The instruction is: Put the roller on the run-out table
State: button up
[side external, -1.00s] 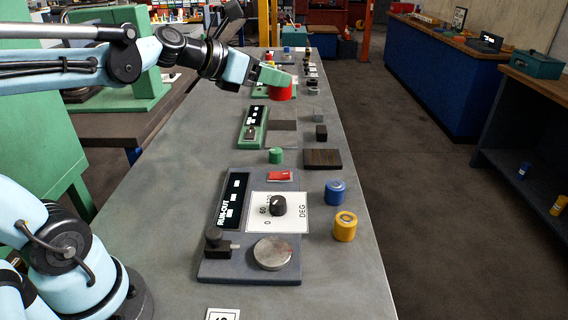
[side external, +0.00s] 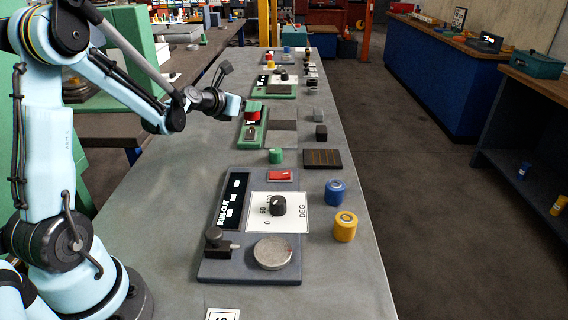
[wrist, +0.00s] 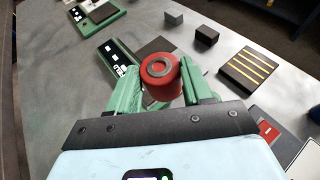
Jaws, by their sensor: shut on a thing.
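A red roller (wrist: 161,72) with a grey ring on its end is held between the green fingers of my gripper (wrist: 161,88) in the wrist view. In the side external view the roller (side external: 252,114) hangs at the far end of a green-based unit, and its height above that unit is hard to tell. A slate-coloured unit (side external: 211,272) labelled RUN-OUT lies on the near bench. It has a dark display, a black knob on a white DEG dial and a round metal disc (side external: 272,253). The disc is bare. My gripper is well beyond this unit.
A blue roller (side external: 335,192) and a yellow roller (side external: 344,227) stand right of the unit. A small green cylinder (side external: 275,156), a dark striped block (side external: 322,159) and small blocks (side external: 321,132) lie behind it. The bench's left part is clear.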

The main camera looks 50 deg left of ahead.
jog(key=a+f, duration=0.2)
jog(key=a, duration=0.2)
jog(key=a+f, duration=0.3)
jog(key=a, duration=0.1)
jog(key=s+a+f, duration=0.1)
jog(key=a+f, duration=0.1)
jog(key=a, duration=0.2)
jog(key=shift+f, duration=2.2)
jog(key=o, duration=1.3)
jog(key=shift+f, duration=0.15)
jog(key=shift+c, duration=0.2)
